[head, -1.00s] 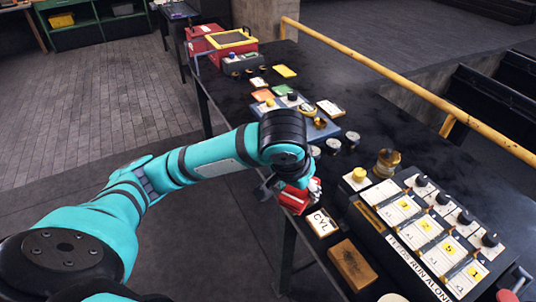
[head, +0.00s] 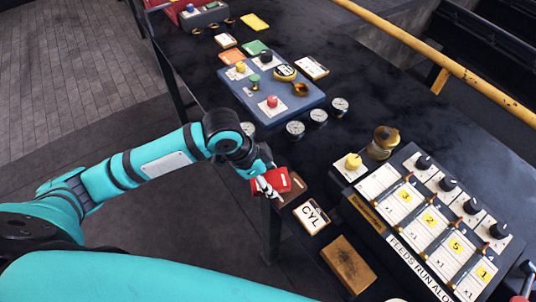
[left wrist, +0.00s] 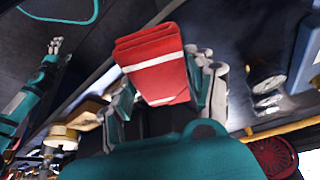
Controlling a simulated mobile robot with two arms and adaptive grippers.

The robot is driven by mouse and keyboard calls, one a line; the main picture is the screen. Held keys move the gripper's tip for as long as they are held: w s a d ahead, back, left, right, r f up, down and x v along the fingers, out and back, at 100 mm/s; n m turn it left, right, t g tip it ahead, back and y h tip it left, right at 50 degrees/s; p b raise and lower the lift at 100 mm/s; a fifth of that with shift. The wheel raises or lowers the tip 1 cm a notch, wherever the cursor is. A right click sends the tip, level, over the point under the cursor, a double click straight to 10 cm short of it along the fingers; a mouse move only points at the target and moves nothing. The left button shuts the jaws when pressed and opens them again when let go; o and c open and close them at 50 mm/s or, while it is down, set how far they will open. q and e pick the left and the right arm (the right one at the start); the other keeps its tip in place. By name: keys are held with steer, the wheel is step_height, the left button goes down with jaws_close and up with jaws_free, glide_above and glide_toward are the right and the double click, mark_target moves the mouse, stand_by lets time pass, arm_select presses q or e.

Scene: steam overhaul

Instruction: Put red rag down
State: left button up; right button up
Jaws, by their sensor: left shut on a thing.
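The red rag (head: 277,181), a folded red cloth with white stripes, is at the left edge of the dark bench in the head view. My left gripper (head: 266,184) is shut on it. In the left wrist view the rag (left wrist: 152,62) is between the two fingers of the left gripper (left wrist: 160,95). I cannot tell whether the rag touches the bench top. In the left wrist view another teal arm with pale fingers, apparently my right gripper (left wrist: 56,46), shows small at the upper left; its opening is unclear.
A CYL card (head: 312,217), a brown block (head: 348,264) and a brown flat item (head: 291,190) lie near the rag. A labelled control panel (head: 425,225) stands to the right. A blue switch box (head: 235,86) and several gauges (head: 295,129) are behind. A yellow rail (head: 440,57) runs beyond.

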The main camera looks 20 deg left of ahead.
arm_select(q)
steer(key=w+a, duration=0.1)
steer(key=w, duration=0.2)
steer(key=w+a+p, duration=0.1)
steer(key=w, duration=0.5)
steer(key=shift+a+f, duration=0.35)
steer(key=shift+a, duration=0.05)
steer(key=shift+w+a+f, duration=0.1)
steer(key=shift+w, duration=0.1)
steer(key=shift+f+p, duration=0.25)
steer(key=shift+p, duration=0.1)
step_height(320, 180, down, 2)
steer(key=shift+f+p, duration=0.1)
steer(key=shift+p, duration=0.35)
steer(key=shift+f, duration=0.35)
arm_select(e)
steer(key=r, duration=0.1)
steer(key=w+r, duration=0.1)
steer(key=r, duration=0.1)
steer(key=shift+w+a, duration=0.15)
steer(key=shift+a, duration=0.2)
arm_select(q)
steer(key=shift+f, duration=0.25)
steer(key=o, duration=1.3)
steer(key=shift+c, duration=0.2)
arm_select(e)
steer(key=shift+w, duration=0.15)
